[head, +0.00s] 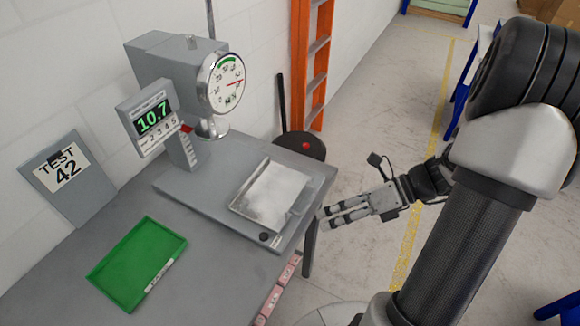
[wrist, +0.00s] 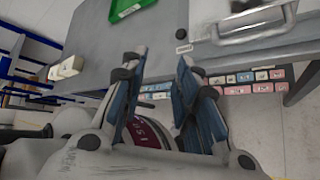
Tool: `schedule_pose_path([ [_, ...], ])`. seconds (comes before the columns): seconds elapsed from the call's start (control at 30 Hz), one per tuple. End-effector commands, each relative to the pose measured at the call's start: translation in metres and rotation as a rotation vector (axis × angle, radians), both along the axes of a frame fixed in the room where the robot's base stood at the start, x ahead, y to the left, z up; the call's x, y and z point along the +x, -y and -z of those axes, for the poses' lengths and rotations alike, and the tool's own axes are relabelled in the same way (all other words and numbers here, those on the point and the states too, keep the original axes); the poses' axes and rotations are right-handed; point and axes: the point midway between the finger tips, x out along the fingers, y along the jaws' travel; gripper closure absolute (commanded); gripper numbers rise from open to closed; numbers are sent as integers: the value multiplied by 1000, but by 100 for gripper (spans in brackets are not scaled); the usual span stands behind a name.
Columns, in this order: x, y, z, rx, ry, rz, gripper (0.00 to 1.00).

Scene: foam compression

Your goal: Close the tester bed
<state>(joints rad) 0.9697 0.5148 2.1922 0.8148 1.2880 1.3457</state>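The tester (head: 175,75) stands at the back of the bench, with a round dial and a digital display reading 10.7. Its bed (head: 270,193), a shiny metal plate, lies out on the grey base, to the right of the round press foot (head: 212,127) and clear of it. In the wrist view the bed (wrist: 215,8) is at the top right, with a bar-like handle (wrist: 262,28) along its near side. My gripper (head: 325,213) is just off the bench's right edge, near the bed's outer end but apart from it. In the wrist view its fingers (wrist: 160,70) are spread and empty.
A green tray (head: 138,265) lies on the bench at front left. A "TEST 42" clipboard (head: 68,178) leans on the wall. Pink blocks (head: 278,292) line the bench's front side.

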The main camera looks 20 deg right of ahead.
Motion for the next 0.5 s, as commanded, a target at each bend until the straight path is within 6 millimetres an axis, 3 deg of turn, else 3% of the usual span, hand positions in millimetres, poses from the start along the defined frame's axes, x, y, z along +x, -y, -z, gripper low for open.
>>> schedule_pose_path([
  [0.03,0,20,13,103,-55,138,71],
  [0.2,0,74,45,400,-177,503,71],
  [0.33,-6,101,62,554,-223,668,71],
  [0.5,-7,112,71,630,-241,743,71],
])
